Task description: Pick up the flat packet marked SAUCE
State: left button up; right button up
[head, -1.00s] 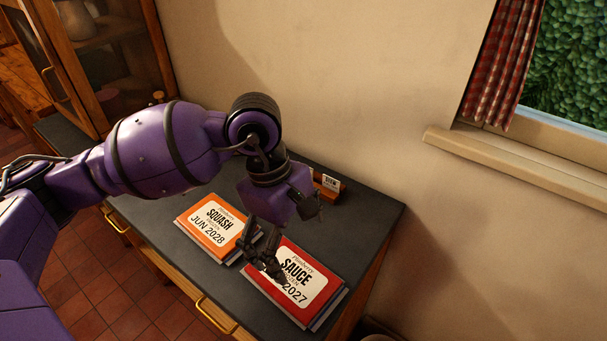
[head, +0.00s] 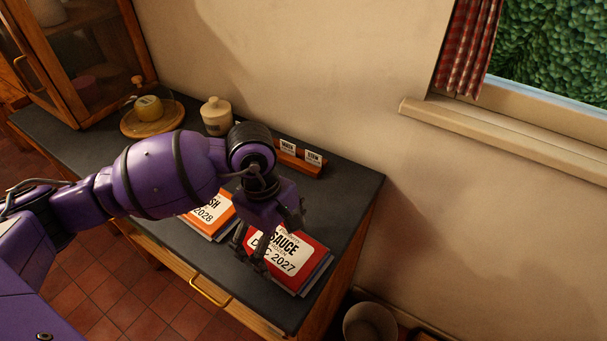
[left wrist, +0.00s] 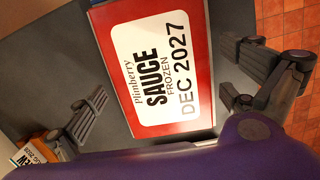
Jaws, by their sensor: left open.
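The flat red packet marked SAUCE (head: 309,250), with a white label reading DEC 2027, lies on the dark counter, on top of what looks like another packet. In the left wrist view the SAUCE packet (left wrist: 200,100) fills the middle, its label running up the picture. My left gripper (head: 270,240) is open just above the packet, fingers pointing down. In the left wrist view the open fingers (left wrist: 172,92) stand on either side of the packet, apart from it. Part of the packet is hidden by the gripper in the head view. My right gripper is not in view.
An orange packet (head: 208,220) lies left of the red one, partly hidden by my arm. A wooden holder with small cards (head: 302,165) stands by the wall. A cream canister (head: 216,116) and a domed board (head: 152,120) are farther left. A bin (head: 370,325) stands on the floor.

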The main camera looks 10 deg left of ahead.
pick_arm(q)
jog(key=c, duration=1.3)
jog(key=shift+r, duration=0.1)
jog(key=shift+c, duration=0.2)
